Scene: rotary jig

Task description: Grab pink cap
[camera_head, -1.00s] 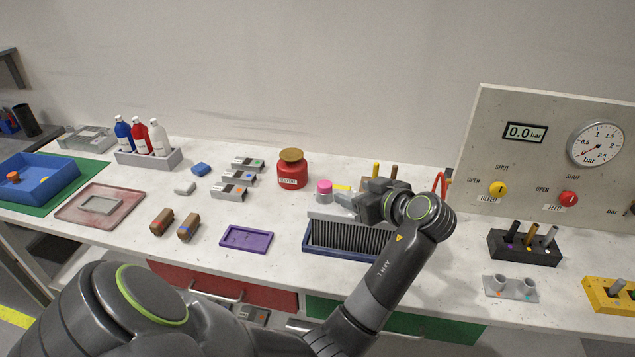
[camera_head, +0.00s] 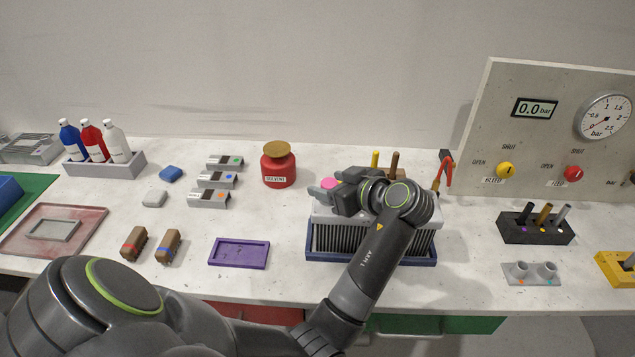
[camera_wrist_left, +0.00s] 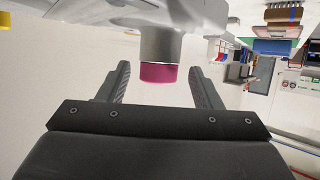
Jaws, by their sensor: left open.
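In the left wrist view the pink cap (camera_wrist_left: 158,73) sits on the end of a grey cylindrical part (camera_wrist_left: 160,42). My left gripper (camera_wrist_left: 160,75) is open there, with one finger on each side of the cap and visible gaps between. The jaws are not closed on it. My right gripper is not in view.
The finned block stands in a blue tray (camera_head: 330,257) under my left forearm. A red solvent can (camera_head: 278,172) stands to the left and a purple tray (camera_head: 239,253) lies at front left. A gauge panel (camera_head: 545,135) rises at right.

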